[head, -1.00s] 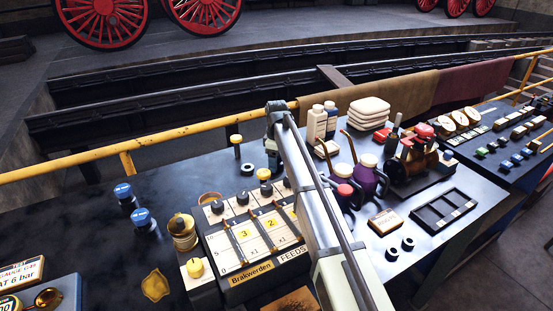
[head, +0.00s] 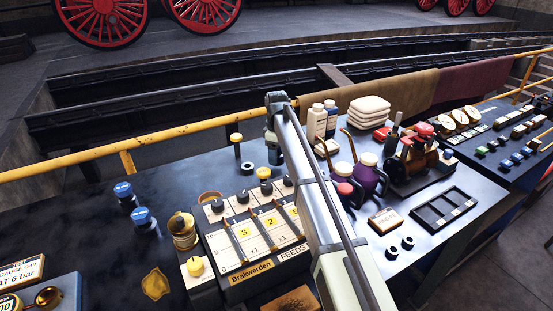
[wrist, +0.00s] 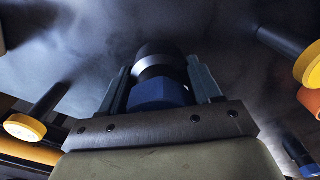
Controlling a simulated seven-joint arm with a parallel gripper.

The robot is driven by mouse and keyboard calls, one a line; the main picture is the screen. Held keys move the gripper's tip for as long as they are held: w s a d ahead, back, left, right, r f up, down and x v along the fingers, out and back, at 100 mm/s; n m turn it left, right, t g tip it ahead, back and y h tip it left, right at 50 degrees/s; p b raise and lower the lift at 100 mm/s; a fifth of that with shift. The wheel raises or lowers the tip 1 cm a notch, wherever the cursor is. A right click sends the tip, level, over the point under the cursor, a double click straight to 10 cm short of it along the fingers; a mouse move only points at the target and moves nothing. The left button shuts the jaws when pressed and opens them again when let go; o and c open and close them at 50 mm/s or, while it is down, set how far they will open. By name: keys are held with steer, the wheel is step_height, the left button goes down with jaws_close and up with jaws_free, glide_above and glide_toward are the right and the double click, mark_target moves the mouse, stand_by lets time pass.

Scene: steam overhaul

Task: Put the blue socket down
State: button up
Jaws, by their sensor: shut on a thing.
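In the wrist view my gripper (wrist: 160,84) is shut on the blue socket (wrist: 160,94), with one finger on each side. The socket has a blue band and a dark, rounded far end with a paler ring. In the head view my arm runs across the middle of the bench, and its far end hangs near the yellow-capped post (head: 236,138). The socket itself cannot be made out there. Whether it touches the bench surface cannot be told.
A control box with sliders (head: 250,240) is in front, and two blue-capped black cylinders (head: 143,218) stand left. White bottles (head: 316,122) and purple oil cans (head: 367,176) stand right. Bare bench (head: 75,225) shows at left.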

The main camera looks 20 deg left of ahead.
step_height(320, 180, up, 7)
steer(key=shift+a+r, duration=0.1)
steer(key=s+a+n, duration=0.2)
steer(key=s+a, duration=0.8)
steer(key=a, duration=0.5)
steer(key=m, duration=0.1)
glide_above(178, 191)
steer(key=shift+d+f, duration=0.1)
steer(key=shift+f, duration=4.75)
steer(key=shift+f, duration=0.15)
steer(key=o, duration=1.5)
